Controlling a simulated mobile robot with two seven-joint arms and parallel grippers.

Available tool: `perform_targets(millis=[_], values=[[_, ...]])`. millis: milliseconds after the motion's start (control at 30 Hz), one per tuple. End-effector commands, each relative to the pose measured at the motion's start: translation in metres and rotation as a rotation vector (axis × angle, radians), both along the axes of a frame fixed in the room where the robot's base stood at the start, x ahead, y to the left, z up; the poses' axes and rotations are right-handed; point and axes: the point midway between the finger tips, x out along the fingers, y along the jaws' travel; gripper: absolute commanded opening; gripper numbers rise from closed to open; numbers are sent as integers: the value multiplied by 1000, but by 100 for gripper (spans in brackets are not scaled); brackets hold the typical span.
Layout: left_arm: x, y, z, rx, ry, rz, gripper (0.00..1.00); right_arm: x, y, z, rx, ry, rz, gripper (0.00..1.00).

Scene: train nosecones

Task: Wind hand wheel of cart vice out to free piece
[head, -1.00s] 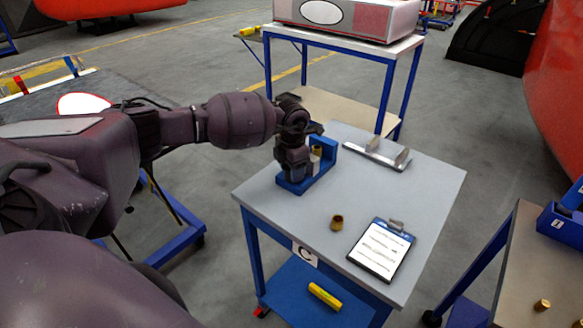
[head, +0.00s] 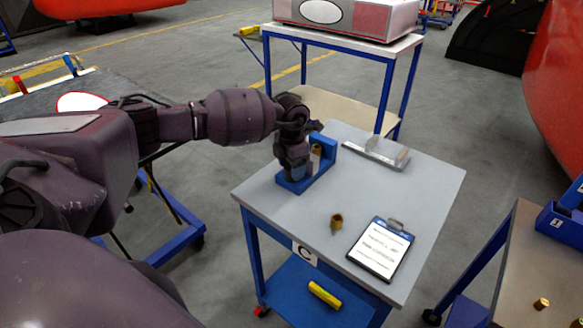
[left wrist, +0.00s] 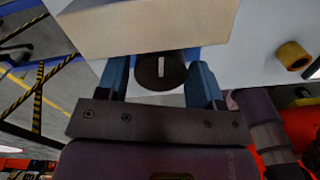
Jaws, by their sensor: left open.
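The blue vice (head: 325,160) stands on the grey top of the cart marked C (head: 400,190). A brass-coloured piece (head: 316,150) shows at the vice, partly hidden by my wrist. My left gripper (head: 293,170) points down at the vice's near left end and hides the hand wheel in the head view. In the left wrist view the dark round hand wheel (left wrist: 160,72), with a pale mark, lies between the two blue fingers of my left gripper (left wrist: 160,84). The fingers are apart, one on each side; I cannot tell whether they touch it. My right gripper is not in view.
A short brass cylinder (head: 337,222) and a clipboard (head: 381,249) lie on the cart top. A grey metal bracket (head: 376,153) is behind. A pale tan block (left wrist: 150,25), unclear what, fills the wrist view's top. Another table (head: 510,270) stands at right.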

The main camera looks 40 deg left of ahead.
Motion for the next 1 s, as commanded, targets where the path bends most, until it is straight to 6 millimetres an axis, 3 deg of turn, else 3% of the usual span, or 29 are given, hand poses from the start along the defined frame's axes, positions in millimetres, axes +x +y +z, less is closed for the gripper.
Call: perform_targets(millis=[300,500,700,1000], values=[[1,1,58,2,-5,0,61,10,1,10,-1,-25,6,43],[1,1,86,2,-4,0,61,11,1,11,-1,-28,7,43],[0,0,99,1,-1,1,61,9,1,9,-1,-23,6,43],[0,0,100,0,-2,1,61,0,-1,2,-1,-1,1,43]])
